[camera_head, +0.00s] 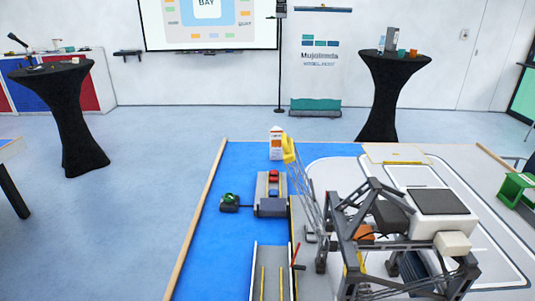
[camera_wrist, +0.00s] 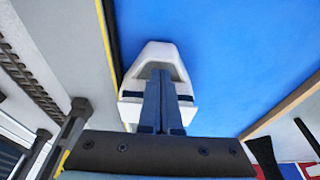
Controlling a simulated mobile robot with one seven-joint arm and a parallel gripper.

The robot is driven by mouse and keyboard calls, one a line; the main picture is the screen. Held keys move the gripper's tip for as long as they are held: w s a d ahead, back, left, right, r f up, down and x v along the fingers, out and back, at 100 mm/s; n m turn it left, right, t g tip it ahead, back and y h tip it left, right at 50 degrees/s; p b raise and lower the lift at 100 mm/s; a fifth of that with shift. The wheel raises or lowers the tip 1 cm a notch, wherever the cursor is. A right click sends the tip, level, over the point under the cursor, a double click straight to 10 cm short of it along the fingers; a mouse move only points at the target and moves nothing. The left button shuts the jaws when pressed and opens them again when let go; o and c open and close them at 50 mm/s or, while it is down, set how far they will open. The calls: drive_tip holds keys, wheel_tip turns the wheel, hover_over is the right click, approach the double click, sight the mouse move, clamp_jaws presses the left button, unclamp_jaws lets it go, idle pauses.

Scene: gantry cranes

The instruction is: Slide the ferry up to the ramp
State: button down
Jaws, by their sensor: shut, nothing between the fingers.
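The ferry (camera_head: 262,188) looks like a grey deck carrying a red car and a blue car, lying on the blue water area in the head view. The ramp appears to be the grey roadway with yellow lines (camera_head: 271,280) nearer the bottom of that view. A strip of blue separates the two. My gripper (camera_wrist: 160,72) is shut and empty in the wrist view. Its fingers overlap a white, boat-like shape with a dark blue band (camera_wrist: 150,52); I cannot tell what this is or whether they touch. I cannot make out the gripper in the head view.
A dark green tug-like model (camera_head: 229,204) lies left of the ferry. A white and orange block (camera_head: 277,140) stands beyond it. Blue water (camera_head: 215,255) left of the ramp is clear.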

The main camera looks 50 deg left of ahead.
drive_tip(key=shift+a, duration=0.1)
idle(0.3)
drive_tip(key=shift+w+a+b, duration=1.1)
drive_tip(key=shift+w+a, duration=0.5)
drive_tip(key=shift+a, duration=0.25)
drive_tip(key=shift+w+a+b, duration=1.1)
drive_tip(key=shift+w+a, duration=0.5)
drive_tip(key=shift+a, duration=0.25)
drive_tip(key=shift+w+a+b, duration=1.4)
drive_tip(key=shift+a+b, duration=0.25)
drive_tip(key=shift+w+a+b, duration=1.4)
drive_tip(key=shift+a+b, duration=0.2)
drive_tip(key=shift+b, duration=0.05)
drive_tip(key=shift+d, duration=0.1)
drive_tip(key=shift+s+d+r+p, duration=0.1)
drive_tip(key=shift+s+r+p, duration=0.1)
drive_tip(key=shift+p, duration=0.4)
drive_tip(key=shift+s+d+p, duration=0.2)
drive_tip(key=shift+d+p, duration=0.05)
drive_tip(key=shift+p, duration=0.25)
drive_tip(key=shift+d, duration=0.1)
wheel_tip(320, 180, up, 10)
drive_tip(key=p, duration=0.9)
drive_tip(key=shift+p, duration=0.4)
